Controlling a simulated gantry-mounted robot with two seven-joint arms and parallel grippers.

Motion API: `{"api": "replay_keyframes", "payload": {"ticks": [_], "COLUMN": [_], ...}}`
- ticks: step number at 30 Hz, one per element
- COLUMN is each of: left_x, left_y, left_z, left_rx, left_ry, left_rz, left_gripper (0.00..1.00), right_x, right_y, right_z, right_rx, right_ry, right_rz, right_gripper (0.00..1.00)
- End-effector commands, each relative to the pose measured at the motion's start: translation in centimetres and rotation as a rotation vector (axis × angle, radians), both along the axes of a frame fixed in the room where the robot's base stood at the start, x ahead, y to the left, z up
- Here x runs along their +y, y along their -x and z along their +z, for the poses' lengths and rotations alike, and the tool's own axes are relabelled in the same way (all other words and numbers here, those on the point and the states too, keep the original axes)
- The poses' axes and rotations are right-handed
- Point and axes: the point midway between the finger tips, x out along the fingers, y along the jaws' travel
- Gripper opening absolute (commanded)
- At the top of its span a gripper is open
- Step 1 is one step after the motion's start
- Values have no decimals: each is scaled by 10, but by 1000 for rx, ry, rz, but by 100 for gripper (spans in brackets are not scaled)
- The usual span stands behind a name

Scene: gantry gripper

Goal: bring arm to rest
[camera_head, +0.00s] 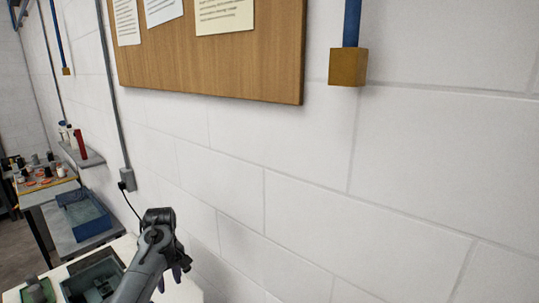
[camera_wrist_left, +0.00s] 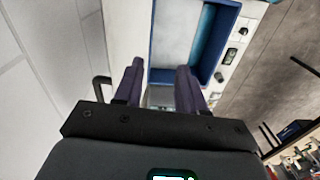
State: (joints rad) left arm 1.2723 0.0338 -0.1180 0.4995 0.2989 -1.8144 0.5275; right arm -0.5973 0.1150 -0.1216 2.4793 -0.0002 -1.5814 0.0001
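My left gripper (camera_head: 177,268) is at the bottom of the head view, close to the white block wall and over the edge of a white worktop (camera_head: 184,292). In the left wrist view its two dark fingers (camera_wrist_left: 158,82) are spread apart. Nothing is held between them. A blue-rimmed bin (camera_wrist_left: 219,75) with a pale inside shows beyond the fingertips. My right gripper is in neither view.
A grey recessed tray (camera_head: 92,272) and a green item (camera_head: 38,291) sit on the worktop at lower left. A blue bin (camera_head: 84,218) stands further back. A corkboard (camera_head: 210,65) and a blue pole with a yellow-brown block (camera_head: 347,67) are at the wall.

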Motion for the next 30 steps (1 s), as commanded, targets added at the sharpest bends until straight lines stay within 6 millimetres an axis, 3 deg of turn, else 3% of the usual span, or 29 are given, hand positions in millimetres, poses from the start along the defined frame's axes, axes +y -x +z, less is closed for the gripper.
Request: {"api": "replay_keyframes", "payload": {"ticks": [8, 14, 18, 22, 26, 30], "left_x": [-3, -8, -14, -21, -29, -38], "left_y": [16, 53, 97, 147, 203, 269], "left_z": [-55, -113, -150, -174, -186, -184], "left_rx": [-29, -62, -93, -123, -154, -187], "left_ry": [-14, -30, -43, -52, -59, -65], "left_rz": [-112, -250, -367, -476, -584, -699], "left_gripper": [40, 40, 40, 40, 40, 40], "right_x": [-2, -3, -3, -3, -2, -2], "right_y": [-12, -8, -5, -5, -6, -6], "right_z": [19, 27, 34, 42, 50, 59], "right_rx": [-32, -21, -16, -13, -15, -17], "right_ry": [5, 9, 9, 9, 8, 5], "right_rz": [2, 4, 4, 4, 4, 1], "right_gripper": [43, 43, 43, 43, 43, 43]}}
